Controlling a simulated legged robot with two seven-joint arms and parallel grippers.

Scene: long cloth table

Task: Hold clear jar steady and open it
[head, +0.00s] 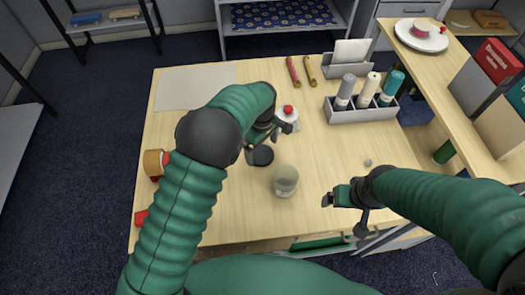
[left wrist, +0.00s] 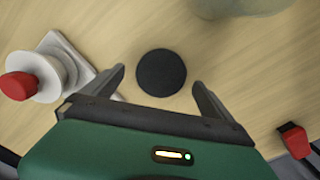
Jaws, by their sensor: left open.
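The clear jar (head: 286,181) stands upright on the table near its front middle, with a greenish-grey tint. Its edge shows at the top of the left wrist view (left wrist: 240,8). A dark round disc (head: 263,156) lies behind and left of the jar, apart from it. My left gripper (head: 269,143) is open above the disc, which shows between its fingers in the left wrist view (left wrist: 161,73). The fingers do not touch the jar. My right gripper (head: 343,215) is right of the jar, its fingers apart and nothing seen between them.
A white object with a red knob (head: 288,112) stands just beyond my left gripper. A grey holder (head: 360,114) with bottles is at the back right. Red and orange items (head: 153,165) sit at the left edge. A small grey ball (head: 368,162) lies right of the jar.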

